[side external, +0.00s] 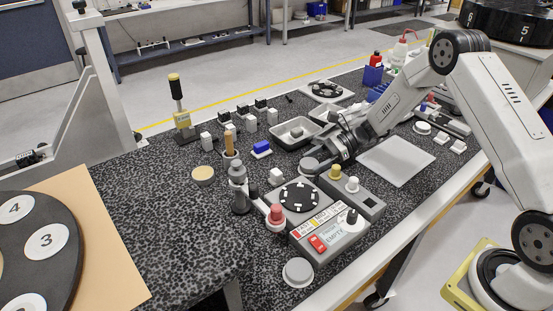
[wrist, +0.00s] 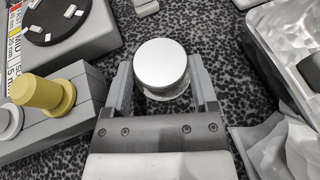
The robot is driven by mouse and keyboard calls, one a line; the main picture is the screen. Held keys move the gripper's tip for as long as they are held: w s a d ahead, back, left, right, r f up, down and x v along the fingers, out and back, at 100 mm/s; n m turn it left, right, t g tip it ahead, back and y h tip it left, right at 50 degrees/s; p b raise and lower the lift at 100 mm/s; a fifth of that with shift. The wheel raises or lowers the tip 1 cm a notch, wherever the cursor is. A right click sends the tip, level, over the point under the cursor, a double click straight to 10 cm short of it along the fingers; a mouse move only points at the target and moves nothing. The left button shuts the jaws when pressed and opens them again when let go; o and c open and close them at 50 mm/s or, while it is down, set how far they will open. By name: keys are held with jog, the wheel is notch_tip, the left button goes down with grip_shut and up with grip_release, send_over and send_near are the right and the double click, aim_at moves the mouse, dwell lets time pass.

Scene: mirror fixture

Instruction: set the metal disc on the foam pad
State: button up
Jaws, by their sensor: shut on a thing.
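The metal disc (wrist: 162,63) is round, silvery and flat-topped. In the wrist view it sits between the two fingers of my gripper (wrist: 163,84), which is shut on it. A pale rim shows below its near edge; I cannot tell whether this is the disc's side or something under it. In the side view the disc (side external: 309,165) is a grey round top at the tip of my gripper (side external: 322,163), low over the speckled bench. A flat, pale grey square (side external: 397,163) lies to the right of my gripper; I cannot tell whether it is the foam pad.
A grey control box with a yellow knob (wrist: 47,94) and a black dial (side external: 299,196) stands close on one side. A metal tray (side external: 296,132) is close on the other. A crumpled white sheet (wrist: 270,148) lies beside my gripper.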

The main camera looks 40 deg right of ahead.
jog(key=shift+f, duration=0.25)
jog(key=shift+f, duration=0.15)
jog(key=o, duration=1.2)
jog(key=shift+d+r, duration=0.1)
jog(key=shift+r, duration=0.1)
jog(key=v, duration=1.1)
jog(key=shift+s+d+r, duration=0.15)
jog(key=shift+d, duration=0.25)
